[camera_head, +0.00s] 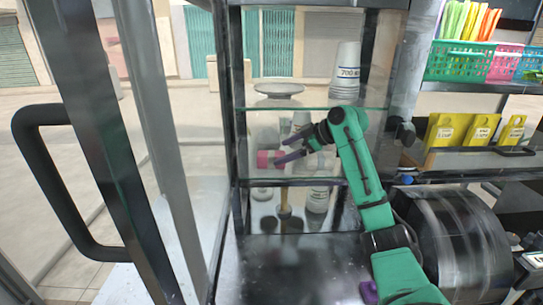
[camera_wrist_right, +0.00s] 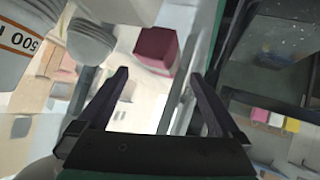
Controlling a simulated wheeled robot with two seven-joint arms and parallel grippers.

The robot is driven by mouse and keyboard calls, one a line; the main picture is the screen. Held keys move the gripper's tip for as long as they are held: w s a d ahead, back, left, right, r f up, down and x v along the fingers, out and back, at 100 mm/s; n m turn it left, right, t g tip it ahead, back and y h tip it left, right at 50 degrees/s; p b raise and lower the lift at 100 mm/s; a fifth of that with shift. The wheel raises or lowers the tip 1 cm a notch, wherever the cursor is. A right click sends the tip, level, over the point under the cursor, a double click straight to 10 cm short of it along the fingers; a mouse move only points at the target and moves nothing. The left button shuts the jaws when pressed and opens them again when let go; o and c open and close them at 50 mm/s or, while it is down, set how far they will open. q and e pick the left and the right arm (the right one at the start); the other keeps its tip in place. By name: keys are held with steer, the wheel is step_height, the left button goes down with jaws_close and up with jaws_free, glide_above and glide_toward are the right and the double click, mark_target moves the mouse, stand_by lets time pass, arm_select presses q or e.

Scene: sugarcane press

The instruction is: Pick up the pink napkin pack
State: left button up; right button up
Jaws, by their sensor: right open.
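The pink napkin pack (camera_head: 267,159) sits on the middle shelf of the glass-fronted cabinet, at the left of that shelf. It shows as a dark pink block in the right wrist view (camera_wrist_right: 156,48), beyond the fingertips and a little left of the midline between them. My right gripper (camera_head: 283,150) reaches into the cabinet at shelf height, close to the pack. In the right wrist view its two fingers (camera_wrist_right: 160,78) are spread with nothing between them. The head view does not clearly show whether a fingertip touches the pack. My left gripper is not in view.
Stacked cups (camera_head: 346,70) and a dish (camera_head: 279,88) stand on the glass shelf above. Cups (camera_wrist_right: 90,35) also show left of the fingers in the right wrist view. A dark cabinet post (camera_head: 236,110) is left of the pack. Yellow boxes (camera_head: 445,133) stand at right.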

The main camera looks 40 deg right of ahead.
mark_target(277, 155)
steer(key=p+x, duration=0.1)
steer(key=x, duration=0.4)
steer(key=shift+d+p, duration=0.25)
steer(key=shift+p, duration=0.15)
steer(key=shift+w+f, duration=0.1)
steer(key=shift+f, duration=0.05)
steer(key=c, duration=0.4)
steer(key=shift+s+a, duration=0.1)
steer(key=shift+s, duration=0.15)
steer(key=c, duration=0.9)
steer(key=shift+c, duration=0.2)
